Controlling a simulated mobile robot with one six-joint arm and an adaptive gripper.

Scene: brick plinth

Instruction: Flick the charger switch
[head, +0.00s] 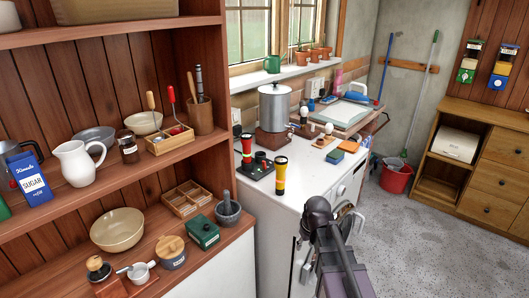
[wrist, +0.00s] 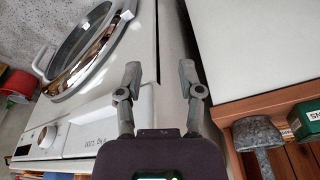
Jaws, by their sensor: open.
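A dark charger base (head: 259,168) sits on the white worktop. A black torch with a red and yellow head (head: 246,146) stands at its back left, and small red and green spots show on its top. The switch itself is too small to tell apart. A yellow and black torch (head: 281,176) stands upright at its right front. My gripper (wrist: 160,85) is open and empty in the wrist view, in front of the washing machine and below the worktop. The charger is not in the wrist view. In the head view my dark arm hides much of the machine's front.
The white worktop (head: 318,178) also bears a metal urn (head: 274,107) and small items. The washing machine (wrist: 95,110) is below. A wooden shelf (head: 215,240) with a mortar (head: 228,210) and green tin (head: 202,232) stands left. A red bucket (head: 396,178) is on the floor.

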